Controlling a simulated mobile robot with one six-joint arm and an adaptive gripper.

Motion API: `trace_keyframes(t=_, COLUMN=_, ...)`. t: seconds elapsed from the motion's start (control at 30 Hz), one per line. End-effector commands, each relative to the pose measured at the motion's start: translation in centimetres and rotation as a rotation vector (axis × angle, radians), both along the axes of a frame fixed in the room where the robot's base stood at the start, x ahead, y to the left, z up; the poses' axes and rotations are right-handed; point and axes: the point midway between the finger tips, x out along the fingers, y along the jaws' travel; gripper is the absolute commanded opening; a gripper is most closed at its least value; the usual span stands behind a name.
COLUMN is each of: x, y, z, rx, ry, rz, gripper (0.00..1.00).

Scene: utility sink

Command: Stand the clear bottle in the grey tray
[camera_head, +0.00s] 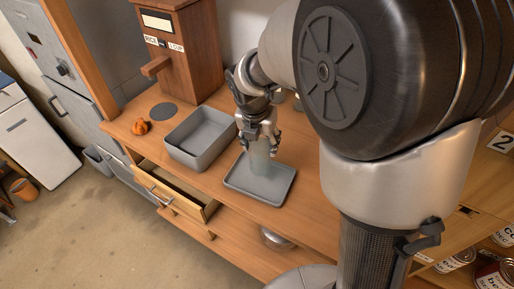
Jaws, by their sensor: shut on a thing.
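My gripper (262,138) is shut on the clear bottle (260,161) and points down. The bottle is a pale see-through greenish shape, about upright, with its upper part hidden between the fingers. It is over the shallow grey tray (276,198), near the tray's back left part. The tray lies flat on the wooden counter. I cannot tell whether the bottle's base touches the tray floor or is slightly above it.
A deep grey bin (190,156) stands left of the tray. Behind are a brown wooden dispenser (184,52), a dark round disc (164,110) and an orange item (141,127). An open drawer (178,187) juts out below the counter. My arm covers the right side.

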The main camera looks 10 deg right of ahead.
Motion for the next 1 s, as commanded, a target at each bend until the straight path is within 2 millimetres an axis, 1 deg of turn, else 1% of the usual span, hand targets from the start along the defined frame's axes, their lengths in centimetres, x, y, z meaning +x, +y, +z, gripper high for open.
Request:
trace_keyframes(t=0.07, x=0.1, y=0.0, z=-0.3, rx=0.0, ry=-0.004, rz=0.001, gripper=0.12)
trace_keyframes(t=0.17, x=0.0, y=0.0, z=-1.3, rx=-0.001, ry=-0.001, rz=0.0, gripper=0.12)
trace_keyframes(t=0.33, x=0.0, y=0.0, z=-4.4, rx=0.0, ry=0.0, rz=0.0, gripper=0.12)
trace_keyframes(t=0.43, x=0.0, y=0.0, z=-5.7, rx=-0.001, ry=-0.001, rz=0.001, gripper=0.12)
trace_keyframes(t=0.73, x=0.1, y=0.0, z=-5.7, rx=0.0, ry=-0.004, rz=0.001, gripper=0.12)
trace_keyframes(t=0.83, x=0.1, y=0.0, z=-6.0, rx=0.0, ry=-0.002, rz=0.0, gripper=0.12)
trace_keyframes(t=0.87, x=0.0, y=0.0, z=-6.1, rx=0.0, ry=0.0, rz=0.0, gripper=0.54)
trace_keyframes(t=1.0, x=0.0, y=0.0, z=-6.1, rx=-0.001, ry=-0.001, rz=0.0, gripper=0.63)
